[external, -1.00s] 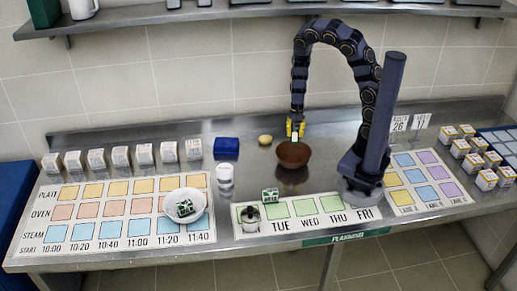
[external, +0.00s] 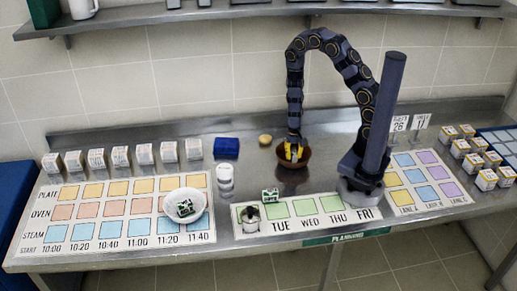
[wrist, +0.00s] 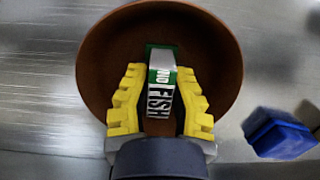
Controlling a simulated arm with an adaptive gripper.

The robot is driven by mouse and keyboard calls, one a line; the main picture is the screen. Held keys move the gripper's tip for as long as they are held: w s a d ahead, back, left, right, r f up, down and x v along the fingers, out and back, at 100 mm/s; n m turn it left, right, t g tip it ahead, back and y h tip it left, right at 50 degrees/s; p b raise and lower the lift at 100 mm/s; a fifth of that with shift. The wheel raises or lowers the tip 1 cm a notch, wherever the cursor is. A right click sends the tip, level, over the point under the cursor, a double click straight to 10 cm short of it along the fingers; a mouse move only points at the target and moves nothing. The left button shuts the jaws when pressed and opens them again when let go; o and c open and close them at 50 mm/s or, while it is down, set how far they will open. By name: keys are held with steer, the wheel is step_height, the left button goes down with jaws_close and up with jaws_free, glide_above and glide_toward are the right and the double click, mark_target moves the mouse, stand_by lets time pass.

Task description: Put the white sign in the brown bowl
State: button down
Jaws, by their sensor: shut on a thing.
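The brown bowl (external: 303,176) stands on the steel counter left of my arm's base. My gripper (external: 294,154) points down into the bowl. In the wrist view, the yellow fingers of my gripper (wrist: 160,75) are closed on the sides of the white sign (wrist: 161,88). The sign has a green part and black lettering that reads FISH. The sign lies within the outline of the bowl (wrist: 105,55) in that view. I cannot tell whether it touches the bowl's bottom.
A small tan round item (external: 265,139) and a blue box (external: 227,148) stand left of the bowl. A white cup (external: 225,175), a green-and-white block (external: 270,195) and a white bowl (external: 197,222) are nearer the front. Two number signs (external: 399,124) stand at back right.

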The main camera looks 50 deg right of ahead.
steer(key=shift+f, duration=0.15)
steer(key=c, duration=1.1)
jaws_free()
